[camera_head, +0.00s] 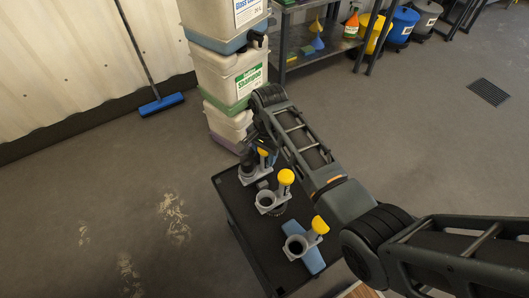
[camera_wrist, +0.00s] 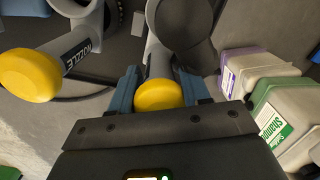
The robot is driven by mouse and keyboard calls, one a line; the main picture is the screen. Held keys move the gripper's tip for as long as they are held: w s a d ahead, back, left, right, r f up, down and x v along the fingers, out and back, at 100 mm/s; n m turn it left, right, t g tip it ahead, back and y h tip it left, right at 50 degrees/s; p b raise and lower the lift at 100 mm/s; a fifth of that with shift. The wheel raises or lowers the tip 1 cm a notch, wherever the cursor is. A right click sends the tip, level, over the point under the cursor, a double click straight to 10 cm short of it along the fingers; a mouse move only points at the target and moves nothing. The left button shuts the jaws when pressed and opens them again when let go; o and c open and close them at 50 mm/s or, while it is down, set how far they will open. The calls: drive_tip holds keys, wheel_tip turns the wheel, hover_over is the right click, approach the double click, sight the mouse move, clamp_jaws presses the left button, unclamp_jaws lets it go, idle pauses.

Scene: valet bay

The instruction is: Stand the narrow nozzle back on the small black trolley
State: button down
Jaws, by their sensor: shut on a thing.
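My gripper (camera_wrist: 160,76) is shut on the yellow-tipped grey handle of a piece (camera_wrist: 158,66), which I take as the narrow nozzle. Its blue fingers lie on either side of the handle. In the head view the held piece shows by its yellow tip (camera_head: 262,152) at the far end of the small black trolley (camera_head: 238,205). My gripper is mostly hidden there behind my arm. I cannot tell whether the piece touches the trolley. Another yellow-tipped piece, marked NOZZLE (camera_wrist: 78,52), is at the left in the wrist view.
Two more yellow-tipped grey pieces stand on the trolley, one mid-way (camera_head: 268,199) and one with a blue foot (camera_head: 313,258) nearer. Stacked jugs, including Shampoo (camera_head: 237,78), stand just beyond the trolley. A shelf (camera_head: 320,58) is behind. Floor to the left is clear up to a blue broom (camera_head: 162,104).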

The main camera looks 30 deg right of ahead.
unclamp_jaws()
drive_tip(key=shift+f, duration=0.1)
idle(0.7)
wheel_tip(320, 180, up, 6)
drive_tip(key=p, duration=0.6)
drive_tip(key=shift+r, duration=0.25)
drive_tip(key=shift+r+p, duration=0.55)
drive_tip(key=shift+r, duration=0.75)
